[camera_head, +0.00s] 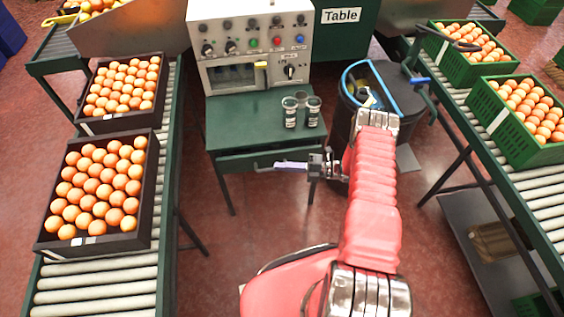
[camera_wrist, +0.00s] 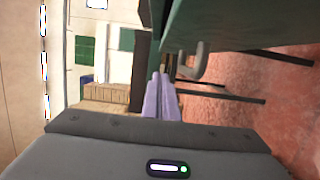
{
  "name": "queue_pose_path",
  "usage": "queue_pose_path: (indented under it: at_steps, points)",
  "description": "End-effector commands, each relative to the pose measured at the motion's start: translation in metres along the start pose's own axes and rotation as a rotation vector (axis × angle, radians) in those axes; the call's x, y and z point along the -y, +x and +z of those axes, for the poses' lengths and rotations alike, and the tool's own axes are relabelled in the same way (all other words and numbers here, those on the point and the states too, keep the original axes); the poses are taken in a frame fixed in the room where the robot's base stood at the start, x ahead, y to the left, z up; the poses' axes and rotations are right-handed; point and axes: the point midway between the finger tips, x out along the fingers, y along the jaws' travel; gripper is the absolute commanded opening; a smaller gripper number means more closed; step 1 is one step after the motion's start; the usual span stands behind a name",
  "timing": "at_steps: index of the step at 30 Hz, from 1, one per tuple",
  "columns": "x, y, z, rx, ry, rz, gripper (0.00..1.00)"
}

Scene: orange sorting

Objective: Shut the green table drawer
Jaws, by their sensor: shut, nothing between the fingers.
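The green table (camera_head: 228,118) stands ahead of me, with its drawer (camera_head: 240,161) under the front edge of the top. I cannot tell how far out the drawer stands. A handle (camera_head: 261,168) shows at the drawer's front, just left of my fingertips. My gripper (camera_head: 277,165) is shut and empty, its pale lavender fingers pointing left along the drawer front. In the wrist view my gripper (camera_wrist: 161,76) has its fingers together, and a grey hooked handle (camera_wrist: 196,64) stands beside the tips. Whether they touch is unclear.
A control panel (camera_head: 251,20) and dark cups (camera_head: 290,110) stand on the table. A bin (camera_head: 382,92) is right of the table, close to my arm. Roller conveyors with crates of oranges run along the left (camera_head: 100,287) and right (camera_head: 497,140). Floor before the table is open.

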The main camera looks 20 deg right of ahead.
Motion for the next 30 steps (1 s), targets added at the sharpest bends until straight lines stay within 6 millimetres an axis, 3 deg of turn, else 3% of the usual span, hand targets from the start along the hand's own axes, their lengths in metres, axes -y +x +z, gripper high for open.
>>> queue_pose_path:
  at_steps: [15,21,30]
  points:
    - [0.000,-0.083,0.002,0.003,-0.002,0.000,0.00]
    - [0.000,-0.097,0.002,0.000,-0.002,0.000,0.00]
    - [0.000,-0.098,0.002,0.000,-0.002,0.000,0.02]
